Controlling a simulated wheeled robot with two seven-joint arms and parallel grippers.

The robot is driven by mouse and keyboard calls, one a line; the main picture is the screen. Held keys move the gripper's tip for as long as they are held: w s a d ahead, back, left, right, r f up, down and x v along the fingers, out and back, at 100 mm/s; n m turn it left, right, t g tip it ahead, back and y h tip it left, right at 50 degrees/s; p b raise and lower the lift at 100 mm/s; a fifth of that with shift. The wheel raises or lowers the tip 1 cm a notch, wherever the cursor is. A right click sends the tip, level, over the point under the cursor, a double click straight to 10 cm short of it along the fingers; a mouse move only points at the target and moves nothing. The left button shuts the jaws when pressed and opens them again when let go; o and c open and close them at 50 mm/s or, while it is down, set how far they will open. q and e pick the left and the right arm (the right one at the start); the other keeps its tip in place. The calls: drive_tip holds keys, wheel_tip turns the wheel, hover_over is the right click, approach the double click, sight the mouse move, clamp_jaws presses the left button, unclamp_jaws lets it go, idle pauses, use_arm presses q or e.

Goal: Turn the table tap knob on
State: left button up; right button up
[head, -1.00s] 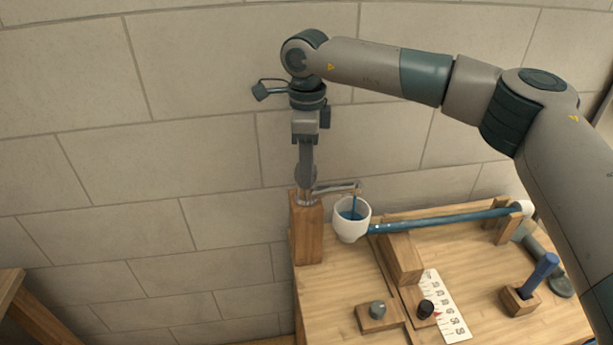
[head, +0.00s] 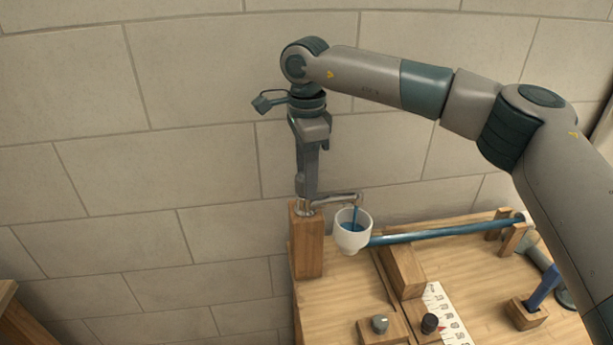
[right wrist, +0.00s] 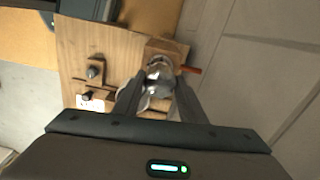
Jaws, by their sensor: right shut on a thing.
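The table tap (head: 335,198) is a metal tap with a spout, on top of a wooden post (head: 307,245) at the table's left edge. A blue stream runs from the spout into a white cup (head: 352,240), which holds blue liquid. My right gripper (head: 305,197) points down over the tap and is shut on the tap knob, which it mostly hides in the head view. In the right wrist view the shiny metal tap top (right wrist: 159,72) sits between my right fingers. My left gripper is not in view.
A blue pipe (head: 440,231) runs right from the cup to wooden supports. A wooden block (head: 404,272), small knobs on bases (head: 380,324), a white scale strip (head: 447,315) and a blue-handled block (head: 527,315) stand on the table. The stone wall is close behind.

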drive_tip(key=o, duration=1.1)
drive_tip(key=shift+c, duration=0.2)
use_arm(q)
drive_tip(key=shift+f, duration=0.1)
use_arm(e)
drive_tip(key=shift+r, duration=0.15)
drive_tip(key=shift+r, duration=0.6)
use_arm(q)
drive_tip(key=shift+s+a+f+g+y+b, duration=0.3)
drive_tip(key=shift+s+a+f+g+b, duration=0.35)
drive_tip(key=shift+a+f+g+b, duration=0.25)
use_arm(e)
wheel_tip(320, 180, up, 16)
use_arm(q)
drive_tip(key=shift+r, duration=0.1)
